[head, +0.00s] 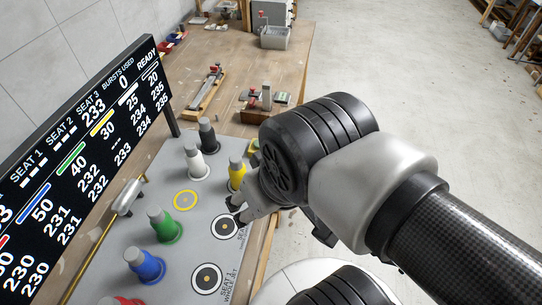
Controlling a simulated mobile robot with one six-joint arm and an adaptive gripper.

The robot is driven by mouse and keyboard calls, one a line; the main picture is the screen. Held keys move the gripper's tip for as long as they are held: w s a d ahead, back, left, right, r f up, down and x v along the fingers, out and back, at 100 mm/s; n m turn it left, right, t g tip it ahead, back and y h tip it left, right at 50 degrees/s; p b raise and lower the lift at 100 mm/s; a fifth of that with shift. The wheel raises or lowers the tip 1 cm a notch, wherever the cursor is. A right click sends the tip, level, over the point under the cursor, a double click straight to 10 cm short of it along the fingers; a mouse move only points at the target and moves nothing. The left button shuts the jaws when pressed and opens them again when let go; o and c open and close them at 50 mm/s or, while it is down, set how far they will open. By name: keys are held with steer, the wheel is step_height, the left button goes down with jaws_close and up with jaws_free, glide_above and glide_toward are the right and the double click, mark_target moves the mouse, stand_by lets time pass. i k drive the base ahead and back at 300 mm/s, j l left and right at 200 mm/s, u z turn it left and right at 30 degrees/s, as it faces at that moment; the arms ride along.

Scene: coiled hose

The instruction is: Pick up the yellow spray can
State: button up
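The yellow spray can (237,174) stands upright on the grey mat (185,222), near its right edge, with a grey cap on top. My gripper (236,208) is low over the mat, just in front of the yellow can in the head view. Part of my gripper and wrist overlaps the can's lower right side. I cannot tell whether the fingers touch the can. The finger gap is too small and too hidden to show whether the gripper is open or shut.
White (198,165), black (207,136), green (165,228) and blue (145,266) cans stand on the mat, with a red one (122,300) at the bottom edge. A scoreboard (80,150) stands at the left. Tools lie farther back on the wooden bench (222,55).

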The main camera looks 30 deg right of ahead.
mark_target(236, 168)
steer(key=z, duration=0.2)
steer(key=i+l+u, duration=0.15)
steer(key=l, duration=0.2)
steer(key=l+u, duration=0.1)
steer(key=l, duration=0.2)
steer(key=u, duration=1.35)
